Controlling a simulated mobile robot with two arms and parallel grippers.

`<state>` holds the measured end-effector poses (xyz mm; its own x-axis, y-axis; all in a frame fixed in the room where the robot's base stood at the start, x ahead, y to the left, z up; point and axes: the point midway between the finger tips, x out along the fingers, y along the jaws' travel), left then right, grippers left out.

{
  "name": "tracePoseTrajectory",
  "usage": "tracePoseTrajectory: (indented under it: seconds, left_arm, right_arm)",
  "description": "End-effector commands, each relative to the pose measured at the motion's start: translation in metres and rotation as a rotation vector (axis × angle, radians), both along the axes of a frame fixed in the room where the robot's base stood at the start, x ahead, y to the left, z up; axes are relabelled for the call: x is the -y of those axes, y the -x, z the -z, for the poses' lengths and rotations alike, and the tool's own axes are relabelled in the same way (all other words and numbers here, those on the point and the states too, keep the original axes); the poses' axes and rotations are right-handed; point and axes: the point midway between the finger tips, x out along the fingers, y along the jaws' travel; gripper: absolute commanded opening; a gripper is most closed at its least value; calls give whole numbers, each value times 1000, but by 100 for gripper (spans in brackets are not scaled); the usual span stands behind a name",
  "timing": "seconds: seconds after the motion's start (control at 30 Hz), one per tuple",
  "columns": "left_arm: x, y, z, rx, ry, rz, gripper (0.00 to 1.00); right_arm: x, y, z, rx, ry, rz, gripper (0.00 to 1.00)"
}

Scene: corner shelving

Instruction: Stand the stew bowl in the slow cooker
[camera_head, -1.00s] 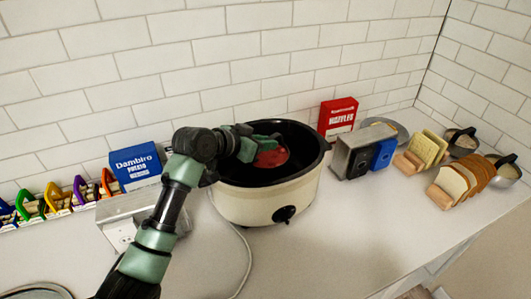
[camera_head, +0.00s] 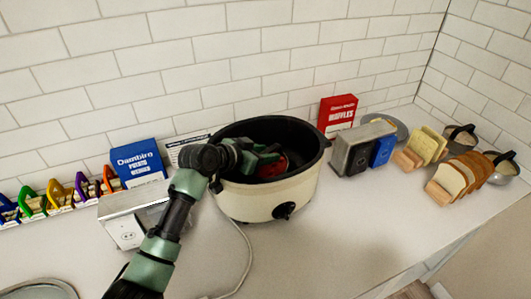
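The slow cooker (camera_head: 262,204) is a cream oval pot with a black rim and a front knob, standing on the counter. My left gripper (camera_head: 268,158) reaches over its left rim into the dark inside. The red stew bowl (camera_head: 274,170) is inside the cooker at the gripper's fingers, partly covered by them. The bowl has moved together with the gripper, so the fingers seem shut on it. Whether the bowl touches the cooker floor is hidden. My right gripper is not in view.
A blue box (camera_head: 137,162) and a grey appliance (camera_head: 124,228) stand to the left. A red box (camera_head: 337,115), a toaster (camera_head: 352,148) and bread slices (camera_head: 456,176) stand to the right. A cord runs down the front. The counter before the cooker is clear.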

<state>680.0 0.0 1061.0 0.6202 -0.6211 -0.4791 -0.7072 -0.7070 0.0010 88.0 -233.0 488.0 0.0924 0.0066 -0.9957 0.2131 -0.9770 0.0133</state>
Motion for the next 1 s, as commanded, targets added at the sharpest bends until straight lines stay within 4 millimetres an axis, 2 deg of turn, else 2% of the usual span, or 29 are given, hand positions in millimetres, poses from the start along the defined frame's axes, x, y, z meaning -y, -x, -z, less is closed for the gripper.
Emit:
tracePoseTrajectory:
  seconds: [0.27,0.37,0.8,1.0]
  left_arm:
    - [0,0,-4,1,1,0,38]
    - [-6,4,-5,3,-1,-1,38]
    - [-60,58,-46,6,-3,0,38]
    - [-73,72,-58,1,-1,0,38]
  right_arm:
    - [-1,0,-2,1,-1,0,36]
    - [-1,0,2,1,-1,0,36]
    - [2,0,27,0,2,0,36]
    - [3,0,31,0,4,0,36]
